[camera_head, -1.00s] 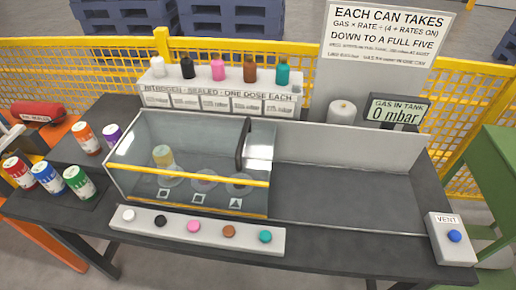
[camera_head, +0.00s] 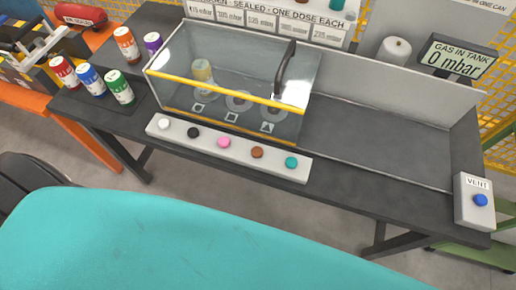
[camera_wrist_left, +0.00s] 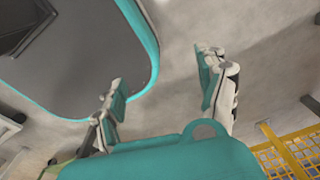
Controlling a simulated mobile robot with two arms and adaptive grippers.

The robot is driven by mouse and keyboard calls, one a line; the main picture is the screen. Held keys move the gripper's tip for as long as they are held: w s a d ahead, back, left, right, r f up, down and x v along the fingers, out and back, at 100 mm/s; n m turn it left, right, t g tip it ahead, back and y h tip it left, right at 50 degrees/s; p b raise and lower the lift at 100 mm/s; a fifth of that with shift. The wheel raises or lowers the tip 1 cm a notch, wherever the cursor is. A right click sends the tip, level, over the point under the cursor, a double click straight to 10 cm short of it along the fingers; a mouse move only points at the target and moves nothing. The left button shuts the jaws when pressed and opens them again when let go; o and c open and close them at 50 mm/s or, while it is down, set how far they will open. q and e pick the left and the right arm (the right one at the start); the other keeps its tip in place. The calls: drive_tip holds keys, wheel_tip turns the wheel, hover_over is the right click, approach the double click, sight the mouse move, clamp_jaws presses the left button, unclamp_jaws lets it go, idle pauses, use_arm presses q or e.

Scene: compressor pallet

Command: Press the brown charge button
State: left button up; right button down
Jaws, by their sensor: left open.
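The brown charge button (camera_head: 257,152) sits on a pale button strip (camera_head: 180,144) along the front edge of the dark table. On the same strip are a white button (camera_head: 163,124), a black button (camera_head: 193,132), a pink button (camera_head: 223,142) and a teal button (camera_head: 291,162). In the left wrist view, my left gripper (camera_wrist_left: 165,85) is open with nothing between its fingers. It is away from the strip, with grey floor behind it. Neither gripper shows in the head view.
A glass chamber (camera_head: 185,107) with a yellow-edged front stands behind the strip, one can inside. Several cans, including a green one (camera_head: 120,90), stand at left. A vent box (camera_head: 474,210) with a blue button is at right. The gas display (camera_head: 458,58) reads 0 mbar.

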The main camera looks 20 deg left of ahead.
use_arm(q)
clamp_jaws()
idle(0.3)
drive_tip(key=shift+a, duration=0.1)
idle(1.1)
